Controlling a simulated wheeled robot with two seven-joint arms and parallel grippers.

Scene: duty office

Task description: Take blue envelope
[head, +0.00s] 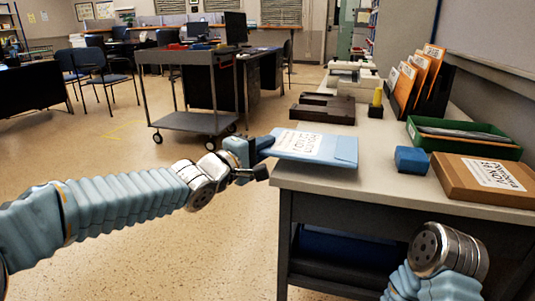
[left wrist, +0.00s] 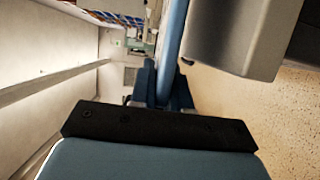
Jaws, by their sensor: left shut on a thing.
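The blue envelope (head: 342,151), with a white printed label, is at the left edge of the grey table (head: 318,180). My left gripper (head: 264,147) is shut on the envelope's left end, just beyond the table's edge. In the left wrist view the envelope (left wrist: 172,40) shows edge-on as a thin blue strip between the fingers of the left gripper (left wrist: 166,92). I cannot tell if the envelope touches the tabletop. My right arm shows at the lower right, but its gripper is not seen.
A blue block (head: 411,160), a brown labelled box (head: 484,180) and a green tray (head: 463,137) stand right of the envelope. Behind are a dark tray (head: 322,108), a yellow-topped object (head: 376,103) and orange folders (head: 428,72). A grey cart (head: 190,122) stands on open floor.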

